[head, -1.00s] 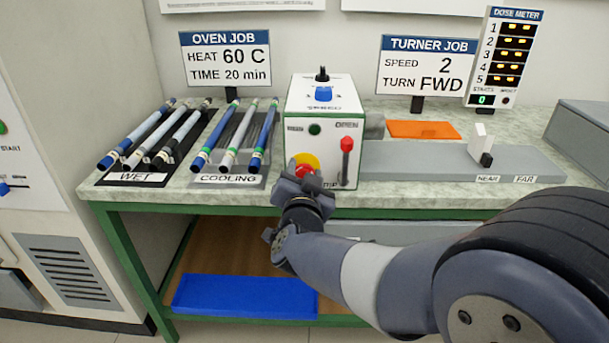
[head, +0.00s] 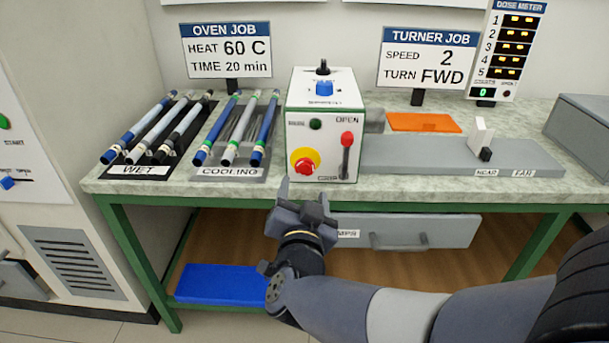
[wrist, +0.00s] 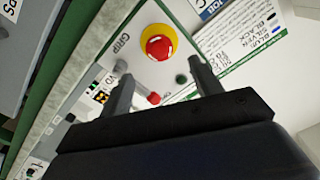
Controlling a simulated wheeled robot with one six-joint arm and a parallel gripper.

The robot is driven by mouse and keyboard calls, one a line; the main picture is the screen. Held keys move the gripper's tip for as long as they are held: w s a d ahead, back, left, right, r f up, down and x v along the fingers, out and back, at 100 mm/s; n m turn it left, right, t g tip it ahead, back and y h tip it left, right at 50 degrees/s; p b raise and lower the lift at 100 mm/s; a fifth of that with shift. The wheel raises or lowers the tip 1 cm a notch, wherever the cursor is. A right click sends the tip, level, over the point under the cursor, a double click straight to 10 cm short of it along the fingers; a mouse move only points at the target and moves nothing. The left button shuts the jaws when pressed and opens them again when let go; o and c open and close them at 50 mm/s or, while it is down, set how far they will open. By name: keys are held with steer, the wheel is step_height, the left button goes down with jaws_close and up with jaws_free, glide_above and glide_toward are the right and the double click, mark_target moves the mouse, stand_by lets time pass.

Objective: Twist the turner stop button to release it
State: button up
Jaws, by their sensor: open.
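The turner stop button (head: 305,161) is a red knob on a yellow disc, low on the front left of the white turner box (head: 325,98). In the wrist view the stop button (wrist: 160,44) shows whole and uncovered, beyond the fingertips. My gripper (head: 303,200) is open and empty, below and in front of the box, apart from the button. It also shows in the wrist view (wrist: 160,78), with both fingers spread. Whether the button is pressed in or out cannot be told.
A red-tipped lever (head: 346,142) stands right of the button, and a dark green button (head: 315,124) is above it. A blue knob (head: 324,88) is on top. Rods lie at left on the wet rack (head: 140,171) and cooling rack (head: 229,172). A drawer (head: 420,233) is below the bench.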

mark_target(305, 169)
steer(key=shift+s, duration=1.05)
steer(key=shift+w, duration=0.1)
steer(key=w+b, duration=0.1)
steer(key=w, duration=0.8)
steer(key=shift+w+d+f+b, duration=0.1)
steer(key=shift+w+d+b, duration=0.1)
steer(key=shift+w+b, duration=0.2)
steer(key=shift+w, duration=0.4)
